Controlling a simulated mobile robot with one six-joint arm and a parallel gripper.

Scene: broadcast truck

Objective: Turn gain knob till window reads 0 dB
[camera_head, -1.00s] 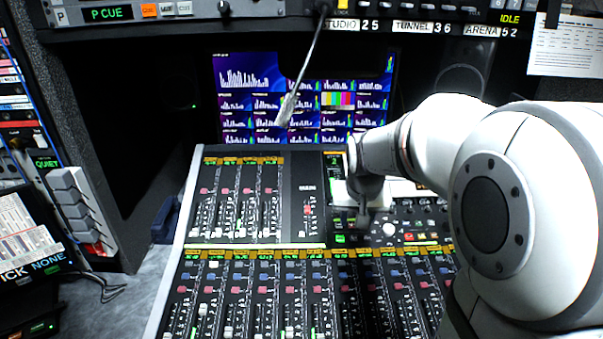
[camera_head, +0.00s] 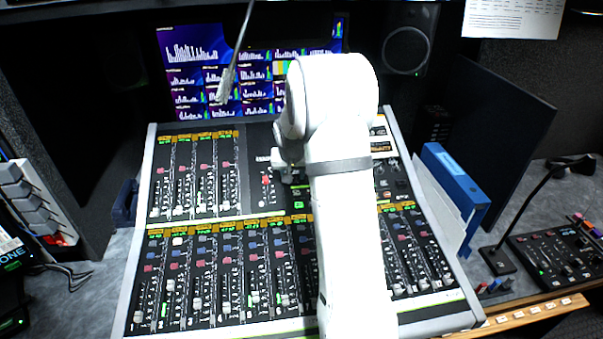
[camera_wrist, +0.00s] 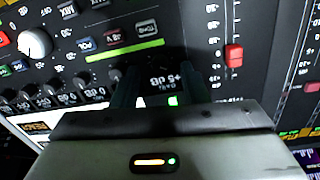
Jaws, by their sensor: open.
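In the wrist view my gripper (camera_wrist: 160,92) is open, its two dark fingers low over the mixing console panel. Between the fingers a small dark window (camera_wrist: 163,79) shows upside-down text that appears to read +5 dB, with a small label beside it. The gain knob cannot be made out; the gripper body covers the panel just below the window. A small lit green and white patch shows between the fingers.
A large white knob (camera_wrist: 35,42), a red fader cap (camera_wrist: 234,56) and several small dark knobs lie around the gripper. Right of the console stand a blue binder (camera_head: 455,180) and a gooseneck microphone (camera_head: 525,205). Monitors (camera_head: 195,60) stand behind.

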